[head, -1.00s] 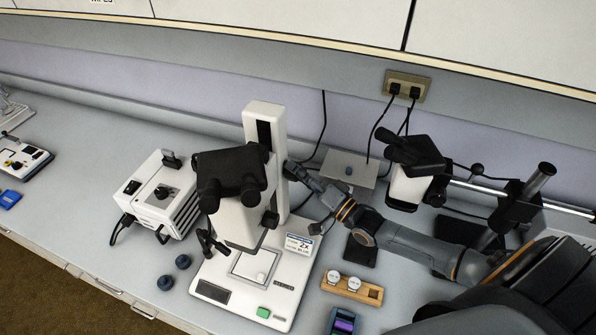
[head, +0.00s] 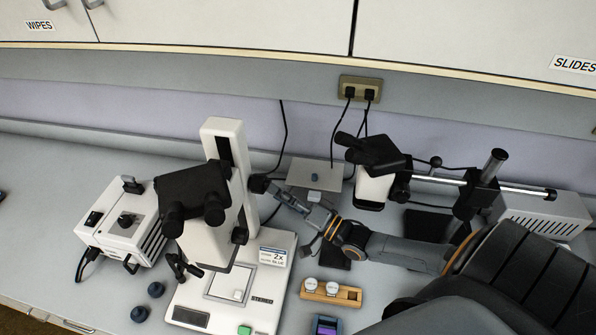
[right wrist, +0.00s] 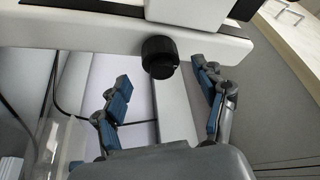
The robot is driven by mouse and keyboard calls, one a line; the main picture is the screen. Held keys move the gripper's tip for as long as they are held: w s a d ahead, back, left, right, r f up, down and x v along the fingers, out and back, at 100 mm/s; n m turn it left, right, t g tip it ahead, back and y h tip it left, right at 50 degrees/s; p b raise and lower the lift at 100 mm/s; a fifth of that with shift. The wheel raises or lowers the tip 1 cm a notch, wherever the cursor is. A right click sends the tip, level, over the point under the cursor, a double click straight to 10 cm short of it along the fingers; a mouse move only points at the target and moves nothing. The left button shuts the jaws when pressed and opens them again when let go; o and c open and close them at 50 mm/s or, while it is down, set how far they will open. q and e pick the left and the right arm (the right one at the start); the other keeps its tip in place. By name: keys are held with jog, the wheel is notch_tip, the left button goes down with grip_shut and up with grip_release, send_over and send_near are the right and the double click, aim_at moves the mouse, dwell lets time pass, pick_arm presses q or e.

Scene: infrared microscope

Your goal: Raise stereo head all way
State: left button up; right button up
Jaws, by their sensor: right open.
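The stereo microscope has a black binocular head (head: 192,192) on a white body, carried on an upright white column (head: 222,135). The head sits below the column's top, above the white base (head: 190,318). A black round focus knob (head: 258,184) sticks out from the column's right side; it also shows in the right wrist view (right wrist: 160,57). My right gripper (head: 276,192) is right of the column at the knob. In the right wrist view, its blue-padded fingers (right wrist: 160,75) are spread to either side of the knob, with gaps visible. My left gripper is not in view.
A white power box (head: 125,222) stands left of the microscope. A wooden holder (head: 345,294) with white round pieces lies at front right. A second instrument with a black eyepiece (head: 375,155) stands behind my right arm. Wall cables hang behind the column.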

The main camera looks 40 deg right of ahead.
jog(key=v, duration=0.7)
dwell(0.4)
